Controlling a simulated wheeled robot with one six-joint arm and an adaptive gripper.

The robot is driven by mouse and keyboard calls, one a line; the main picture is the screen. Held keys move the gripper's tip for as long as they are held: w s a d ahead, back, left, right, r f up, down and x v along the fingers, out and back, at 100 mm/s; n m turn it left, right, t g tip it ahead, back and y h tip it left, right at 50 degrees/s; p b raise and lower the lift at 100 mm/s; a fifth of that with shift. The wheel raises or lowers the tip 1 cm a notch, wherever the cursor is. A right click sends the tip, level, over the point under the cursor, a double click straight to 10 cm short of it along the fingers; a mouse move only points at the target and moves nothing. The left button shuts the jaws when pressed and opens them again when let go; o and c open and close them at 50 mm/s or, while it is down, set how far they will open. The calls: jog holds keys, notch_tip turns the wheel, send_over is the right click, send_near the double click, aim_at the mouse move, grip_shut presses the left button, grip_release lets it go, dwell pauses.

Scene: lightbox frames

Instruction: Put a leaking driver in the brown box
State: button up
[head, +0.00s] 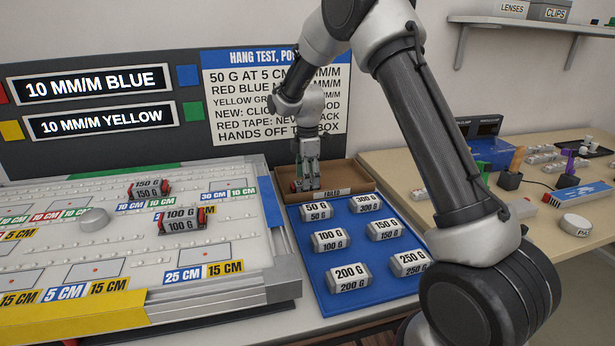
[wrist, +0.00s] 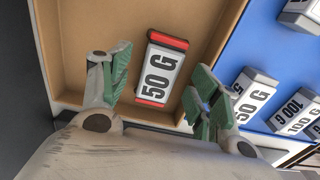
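The brown box (head: 350,176), with a FAILED label on its front, stands behind the blue mat. A weight marked 50 G with red ends (wrist: 162,70) lies on the box floor in the wrist view. My gripper (head: 307,172) is down at the left part of the box. In the wrist view my gripper (wrist: 160,72) is open, its green-padded fingers on either side of the weight with gaps to both. Nothing in view is labelled as a driver, and I see no clear leak.
A white lightbox (head: 60,200) at left carries red-ended weights marked 150 G (head: 148,189) and 100 G (head: 181,221) and a grey knob (head: 93,219). The blue mat (head: 345,290) holds several grey weights. A sign board (head: 275,95) stands behind. Another bench (head: 545,205) is at right.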

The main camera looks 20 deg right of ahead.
notch_tip(320, 180, up, 12)
dwell(0.6)
